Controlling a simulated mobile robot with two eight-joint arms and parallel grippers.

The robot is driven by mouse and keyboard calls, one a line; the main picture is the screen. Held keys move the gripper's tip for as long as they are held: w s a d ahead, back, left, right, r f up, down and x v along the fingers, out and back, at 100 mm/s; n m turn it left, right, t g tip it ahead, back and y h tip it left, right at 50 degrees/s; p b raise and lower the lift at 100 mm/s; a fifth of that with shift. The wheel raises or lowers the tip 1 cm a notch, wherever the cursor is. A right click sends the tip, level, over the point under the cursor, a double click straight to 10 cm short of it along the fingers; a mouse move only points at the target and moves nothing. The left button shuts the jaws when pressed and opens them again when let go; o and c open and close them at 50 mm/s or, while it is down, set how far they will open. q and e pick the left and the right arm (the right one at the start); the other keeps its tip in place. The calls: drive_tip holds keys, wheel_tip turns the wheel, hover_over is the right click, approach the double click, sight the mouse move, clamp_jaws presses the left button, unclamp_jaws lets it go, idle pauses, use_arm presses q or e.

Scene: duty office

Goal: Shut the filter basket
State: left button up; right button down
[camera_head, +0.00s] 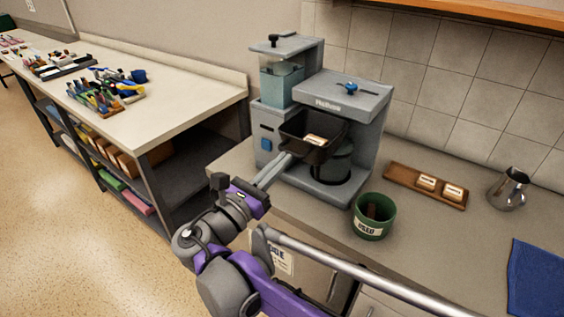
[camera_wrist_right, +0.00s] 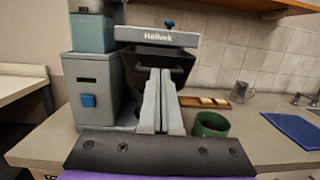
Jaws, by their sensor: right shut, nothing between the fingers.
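The grey coffee machine (camera_head: 350,93) stands on the counter against the tiled wall. Its dark filter basket (camera_head: 329,146) juts out at the front under the brewing head, with a small pale labelled item in it. In the right wrist view the basket (camera_wrist_right: 183,63) shows behind my fingers. My right gripper (camera_head: 286,157) is shut and empty, its fingertips at the basket's front left; whether they touch it I cannot tell. The dark pot (camera_head: 334,168) stands below the basket, partly hidden. My left gripper is not in view.
A green cup (camera_head: 373,222) stands at the front right of the machine. A wooden tray (camera_head: 402,181) with pale labelled blocks, a metal jug (camera_head: 507,190) and a blue cloth (camera_head: 537,277) lie farther right.

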idle(0.3)
drive_tip(key=f+x, duration=0.1)
drive_tip(key=x, duration=0.3)
drive_tip(key=p+x, duration=0.1)
drive_tip(key=x, duration=0.4)
drive_tip(key=f+p+x, duration=0.1)
drive_tip(key=x, duration=0.4)
drive_tip(key=shift+w+f, duration=0.2)
drive_tip(key=shift+w, duration=0.25)
drive_tip(key=shift+d+r, duration=0.1)
drive_tip(key=shift+w, duration=0.1)
